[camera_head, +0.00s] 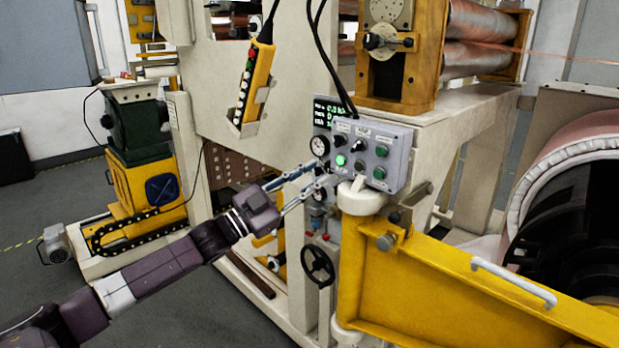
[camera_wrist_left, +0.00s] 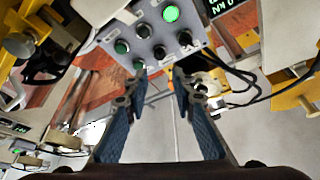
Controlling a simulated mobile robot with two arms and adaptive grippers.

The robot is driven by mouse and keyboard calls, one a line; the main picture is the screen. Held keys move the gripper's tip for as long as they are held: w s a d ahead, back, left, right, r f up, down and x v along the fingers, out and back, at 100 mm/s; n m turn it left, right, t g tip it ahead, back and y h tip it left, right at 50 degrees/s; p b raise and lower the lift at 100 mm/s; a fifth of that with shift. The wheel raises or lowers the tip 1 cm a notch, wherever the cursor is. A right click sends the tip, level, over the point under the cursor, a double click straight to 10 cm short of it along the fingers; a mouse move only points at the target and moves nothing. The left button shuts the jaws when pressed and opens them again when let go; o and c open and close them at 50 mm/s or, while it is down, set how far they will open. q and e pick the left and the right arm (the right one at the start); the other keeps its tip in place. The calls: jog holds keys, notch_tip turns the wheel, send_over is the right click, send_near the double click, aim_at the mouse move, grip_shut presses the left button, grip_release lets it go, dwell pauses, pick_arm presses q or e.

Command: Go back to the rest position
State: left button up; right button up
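My left gripper (camera_head: 322,174) is in front of a grey control box (camera_head: 397,143) with several knobs and buttons. Its two fingers are spread apart with nothing between them. One round button (camera_head: 341,160) on the box glows green; it also shows in the left wrist view (camera_wrist_left: 171,14). In the left wrist view my left gripper (camera_wrist_left: 157,72) shows open fingers below the box panel (camera_wrist_left: 118,33). I cannot tell whether a fingertip touches the box. My right gripper is in neither view.
A yellow arm (camera_head: 480,285) with a pale handle extends right of the box. A yellow pendant (camera_head: 253,85) hangs on the machine frame. A black handwheel (camera_head: 318,265) sits below the box. A large roll (camera_head: 570,200) stands at the right. Grey floor (camera_head: 215,315) is clear at the lower left.

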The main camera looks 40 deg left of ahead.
pick_arm(q)
jog(key=shift+s+f, duration=0.1)
jog(key=shift+s, duration=0.15)
dwell(0.4)
